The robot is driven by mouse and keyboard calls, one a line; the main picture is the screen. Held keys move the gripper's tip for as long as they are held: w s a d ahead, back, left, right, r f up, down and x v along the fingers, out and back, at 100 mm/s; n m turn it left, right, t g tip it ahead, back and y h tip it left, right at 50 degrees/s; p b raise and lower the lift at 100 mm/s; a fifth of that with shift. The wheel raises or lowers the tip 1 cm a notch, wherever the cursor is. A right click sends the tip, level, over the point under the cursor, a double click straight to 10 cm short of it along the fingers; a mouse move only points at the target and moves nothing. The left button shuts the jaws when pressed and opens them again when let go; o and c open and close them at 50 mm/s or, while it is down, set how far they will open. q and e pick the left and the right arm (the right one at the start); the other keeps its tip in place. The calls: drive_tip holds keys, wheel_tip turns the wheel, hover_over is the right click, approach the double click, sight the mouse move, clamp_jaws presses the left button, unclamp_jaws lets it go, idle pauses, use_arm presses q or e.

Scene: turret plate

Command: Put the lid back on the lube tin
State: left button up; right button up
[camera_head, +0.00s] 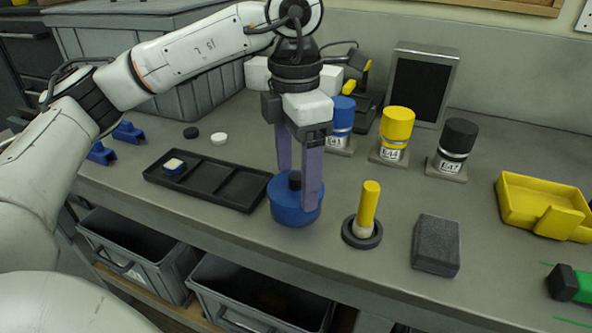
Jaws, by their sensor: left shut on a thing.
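The lube tin (293,218) appears as a blue round body at the front middle of the bench. The near finger covers the right part of the lid. I cannot tell whether the lid sits fully down on the tin. My right gripper is not in view.
A black tray (225,186) lies left of the tin. A yellow-handled tool (368,205) stands in a dark ring to the right, beside a grey block (436,245). Capped bottles (396,130) stand behind. A yellow tray (520,200) is far right. Grey bins sit below the bench edge.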

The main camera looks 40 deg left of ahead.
use_arm(q)
drive_tip(key=o, duration=1.3)
drive_tip(key=shift+o, duration=0.7)
drive_tip(key=shift+r, duration=0.1)
drive_tip(key=shift+r+p, duration=2.65)
drive_tip(key=shift+r, duration=0.8)
clamp_jaws()
